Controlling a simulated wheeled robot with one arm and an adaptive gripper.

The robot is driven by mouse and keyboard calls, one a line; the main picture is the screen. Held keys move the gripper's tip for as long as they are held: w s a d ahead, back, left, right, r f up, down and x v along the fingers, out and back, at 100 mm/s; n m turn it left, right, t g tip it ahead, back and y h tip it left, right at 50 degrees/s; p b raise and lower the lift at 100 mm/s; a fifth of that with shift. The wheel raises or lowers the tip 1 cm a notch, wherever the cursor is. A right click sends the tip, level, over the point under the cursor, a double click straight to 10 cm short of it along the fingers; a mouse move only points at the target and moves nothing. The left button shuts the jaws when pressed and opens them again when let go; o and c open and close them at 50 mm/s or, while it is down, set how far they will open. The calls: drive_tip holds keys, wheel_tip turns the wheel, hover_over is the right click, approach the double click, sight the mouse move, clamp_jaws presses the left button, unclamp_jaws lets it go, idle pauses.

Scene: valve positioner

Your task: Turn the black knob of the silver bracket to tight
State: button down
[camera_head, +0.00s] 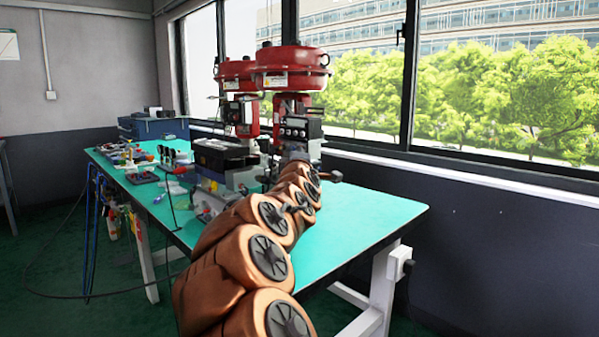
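Two red valve actuators stand on the green table, a nearer one (291,62) and one behind it to the left (236,70). A dark positioner box with gauges (297,128) sits below the nearer actuator's red cap. My copper-coloured arm reaches from the bottom of the picture up to the foot of this unit. My gripper is at the far end of the arm, largely hidden by my own links. Small dark parts show beside the arm's end, but I cannot tell whether they are gripper or valve parts. The silver bracket and its black knob cannot be made out.
The green table (375,219) is clear on its right side. Its left side holds a black box (224,154), a blue toolbox (153,127) and several small tools and parts. Windows and a dark wall stand close behind the table.

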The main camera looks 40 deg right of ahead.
drive_tip(key=m+h, duration=0.2)
drive_tip(key=m, duration=0.1)
drive_tip(key=m+h+p, duration=0.1)
drive_tip(key=m+h, duration=0.1)
drive_tip(key=m+g+h+p, duration=0.1)
drive_tip(key=m+h, duration=0.1)
drive_tip(key=m, duration=0.1)
drive_tip(key=shift+w+f+m+h, duration=0.25)
drive_tip(key=shift+f+m+h, duration=0.05)
drive_tip(key=shift+f, duration=0.05)
drive_tip(key=shift+d+f+m+p, duration=0.15)
drive_tip(key=shift+m+p, duration=0.15)
drive_tip(key=shift+p, duration=0.15)
drive_tip(key=c, duration=1)
unclamp_jaws()
drive_tip(key=shift+o, duration=0.2)
drive_tip(key=v, duration=0.7)
drive_tip(key=shift+a+f, duration=0.15)
drive_tip(key=shift+a, duration=0.1)
